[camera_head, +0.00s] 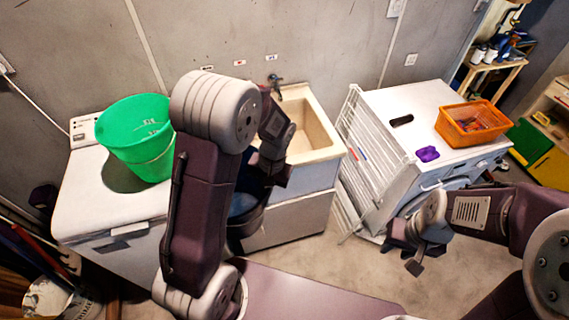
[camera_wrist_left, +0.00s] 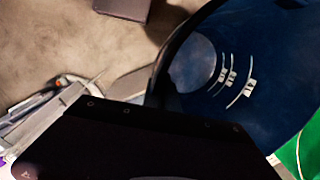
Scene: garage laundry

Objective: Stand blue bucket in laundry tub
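The blue bucket (camera_head: 243,205) shows dark and partly hidden behind my left arm, in front of the laundry tub's cabinet. In the left wrist view I look into the blue bucket (camera_wrist_left: 205,75), with white marks inside. Its dark rim runs into my left gripper, which appears shut on it; the fingertips are hidden. In the head view my left gripper (camera_head: 272,172) is at the bucket's upper edge, in front of the tub. The laundry tub (camera_head: 322,150) is cream, open-topped and partly covered by my left arm. My right gripper (camera_head: 408,250) is open and empty, low before the white machine.
A green bucket (camera_head: 137,140) stands on the washing machine (camera_head: 80,205) at the left. A white drying rack (camera_head: 352,165) leans between tub and right machine. An orange basket (camera_head: 470,125) and purple item (camera_head: 427,154) lie on that machine. A tap (camera_head: 275,82) is behind the tub.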

